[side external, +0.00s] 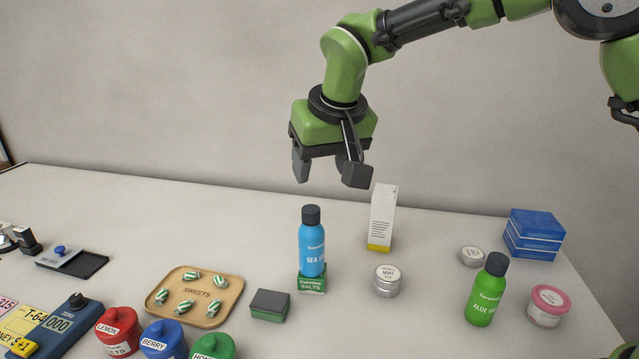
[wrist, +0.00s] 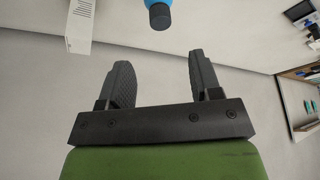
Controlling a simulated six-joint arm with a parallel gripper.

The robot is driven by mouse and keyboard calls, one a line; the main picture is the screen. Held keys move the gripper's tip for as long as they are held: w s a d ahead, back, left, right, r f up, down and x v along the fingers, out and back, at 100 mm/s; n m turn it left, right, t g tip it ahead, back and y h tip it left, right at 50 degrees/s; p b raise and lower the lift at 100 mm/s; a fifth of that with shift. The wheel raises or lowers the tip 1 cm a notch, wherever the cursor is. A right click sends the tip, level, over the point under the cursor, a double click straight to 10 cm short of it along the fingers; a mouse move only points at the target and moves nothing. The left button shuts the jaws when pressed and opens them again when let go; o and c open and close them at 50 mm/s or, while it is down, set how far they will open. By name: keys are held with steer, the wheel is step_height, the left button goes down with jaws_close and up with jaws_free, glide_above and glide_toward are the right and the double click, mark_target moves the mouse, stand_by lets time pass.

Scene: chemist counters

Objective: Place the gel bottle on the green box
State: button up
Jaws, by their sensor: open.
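A blue bottle (side external: 312,250) with a dark cap and a label starting "SEA" stands upright on a small green box (side external: 312,283) marked "SALTS". Its cap end also shows at the top of the wrist view (wrist: 158,14). A green bottle (side external: 487,292) with a dark cap, labelled "ALOE" and a cut-off word, stands upright on the counter at the right. I cannot tell from the labels which one is the gel bottle. My gripper (side external: 328,176) is open and empty, above and behind the blue bottle. Its two fingers are spread in the wrist view (wrist: 160,68).
A white carton (side external: 382,217) stands behind the blue bottle. Tins (side external: 387,281), a pink-lidded jar (side external: 547,306) and blue boxes (side external: 534,234) are to the right. A sweets tray (side external: 232,284), a dark-topped green block (side external: 270,306) and coloured jars (side external: 118,331) are to the left.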

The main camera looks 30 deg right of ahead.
steer(key=s+d+r+m+t+y, duration=0.1)
steer(key=s+d+r, duration=0.3)
steer(key=s, duration=0.3)
steer(key=s+d+r+y, duration=0.1)
steer(key=s+d+r, duration=0.35)
steer(key=s, duration=0.25)
steer(key=s+f+m+t, duration=0.1)
steer(key=s+f, duration=0.1)
steer(key=s, duration=1)
steer(key=shift+s+d+t+y, duration=0.15)
steer(key=shift+d+t+y, duration=0.15)
steer(key=shift+d, duration=0.1)
